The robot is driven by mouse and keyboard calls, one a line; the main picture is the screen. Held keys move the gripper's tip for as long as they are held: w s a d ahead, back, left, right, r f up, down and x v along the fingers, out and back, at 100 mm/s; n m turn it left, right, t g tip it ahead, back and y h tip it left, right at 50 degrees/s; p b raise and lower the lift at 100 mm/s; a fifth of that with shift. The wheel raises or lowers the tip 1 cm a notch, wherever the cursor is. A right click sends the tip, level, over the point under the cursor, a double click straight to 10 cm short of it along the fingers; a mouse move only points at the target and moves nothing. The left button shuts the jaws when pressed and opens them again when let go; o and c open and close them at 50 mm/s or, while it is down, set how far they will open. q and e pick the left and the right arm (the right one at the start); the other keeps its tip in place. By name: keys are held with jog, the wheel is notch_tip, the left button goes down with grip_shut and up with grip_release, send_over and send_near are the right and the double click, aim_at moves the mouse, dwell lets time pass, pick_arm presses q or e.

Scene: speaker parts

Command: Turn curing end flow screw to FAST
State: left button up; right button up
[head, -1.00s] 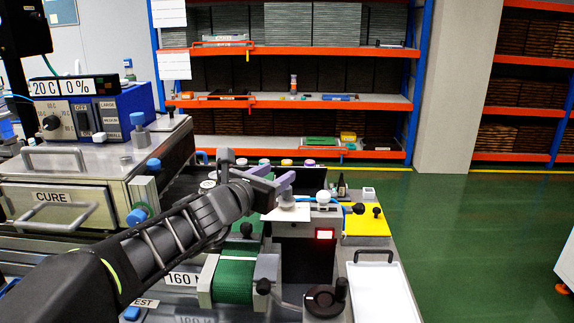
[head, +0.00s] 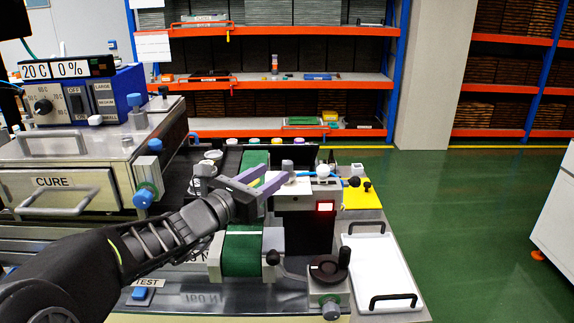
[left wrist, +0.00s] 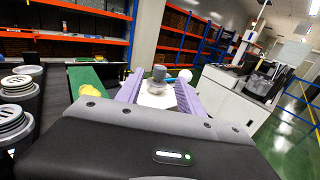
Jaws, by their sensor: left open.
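My left gripper (head: 275,175) is open, with two purple fingers reaching over the small station at the front middle. In the left wrist view its fingers (left wrist: 158,82) stand on either side of a grey round-topped knob (left wrist: 159,73) above a white plate, with a visible gap. That knob (head: 287,165) shows just beyond the fingertips in the head view. No FAST marking is readable, so I cannot tell which part is the flow screw. The CURE unit (head: 110,190) at left carries blue-capped knobs (head: 143,197) on its right end. My right gripper is not in view.
A station with a red-lit display (head: 325,207) and a black handwheel (head: 328,268) stands below the gripper. A white ball (head: 322,170) sits close right of the fingers. A white tray (head: 380,262) lies right. Shelves (head: 270,80) stand behind; green floor is clear at right.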

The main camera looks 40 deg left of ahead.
aim_at(284, 167)
pick_arm(q)
jog(key=w, duration=0.7)
jog(key=shift+p, duration=0.3)
jog(key=shift+c, duration=0.5)
grip_shut()
